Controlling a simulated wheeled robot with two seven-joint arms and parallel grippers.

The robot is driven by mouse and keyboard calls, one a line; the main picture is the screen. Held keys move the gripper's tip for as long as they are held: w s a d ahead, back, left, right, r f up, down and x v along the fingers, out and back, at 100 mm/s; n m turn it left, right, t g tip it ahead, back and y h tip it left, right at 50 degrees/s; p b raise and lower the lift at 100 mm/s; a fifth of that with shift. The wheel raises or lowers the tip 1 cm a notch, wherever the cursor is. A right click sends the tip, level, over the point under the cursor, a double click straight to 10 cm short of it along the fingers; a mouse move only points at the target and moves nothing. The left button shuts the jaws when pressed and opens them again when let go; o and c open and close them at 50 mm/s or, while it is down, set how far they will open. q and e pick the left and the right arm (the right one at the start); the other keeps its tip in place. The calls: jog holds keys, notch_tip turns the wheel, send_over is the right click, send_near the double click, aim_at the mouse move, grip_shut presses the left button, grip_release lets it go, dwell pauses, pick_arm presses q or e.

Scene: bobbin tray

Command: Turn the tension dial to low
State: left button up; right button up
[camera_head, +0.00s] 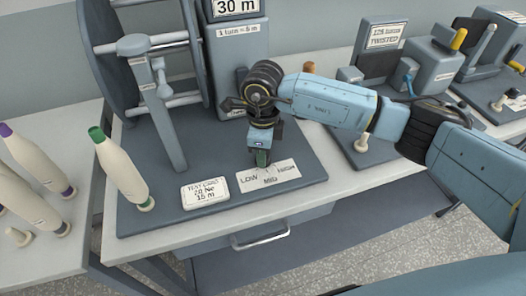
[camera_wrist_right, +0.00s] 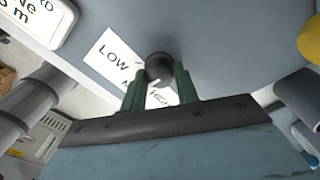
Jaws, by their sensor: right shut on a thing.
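My right gripper (camera_head: 262,158) reaches down onto the base plate of the reel machine, at the back edge of a white label reading LOW, MID and HIGH (camera_head: 270,181). In the right wrist view its green fingers (camera_wrist_right: 160,84) are closed on both sides of a small dark round tension dial (camera_wrist_right: 158,65). The label (camera_wrist_right: 113,57) lies under and beside the dial, with LOW readable and HIGH partly covered by the fingers. In the head view the gripper hides the dial. I cannot tell clearly where the dial points. My left gripper is not in view.
A test card (camera_head: 205,193) lies left of the label. A green-tipped bobbin (camera_head: 122,172) stands at the plate's left edge, with more bobbins (camera_head: 35,160) farther left. The reel (camera_head: 150,70) and a box reading 30 m (camera_head: 237,45) rise behind. More machines (camera_head: 385,75) stand right.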

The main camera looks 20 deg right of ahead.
jog(key=m, duration=0.4)
jog(key=shift+m, duration=0.3)
jog(key=m, duration=0.4)
jog(key=shift+m, duration=0.3)
jog(key=o, duration=1)
jog(key=shift+c, duration=0.2)
jog(key=shift+r, duration=0.1)
notch_tip(320, 180, up, 13)
jog(key=shift+r, duration=0.15)
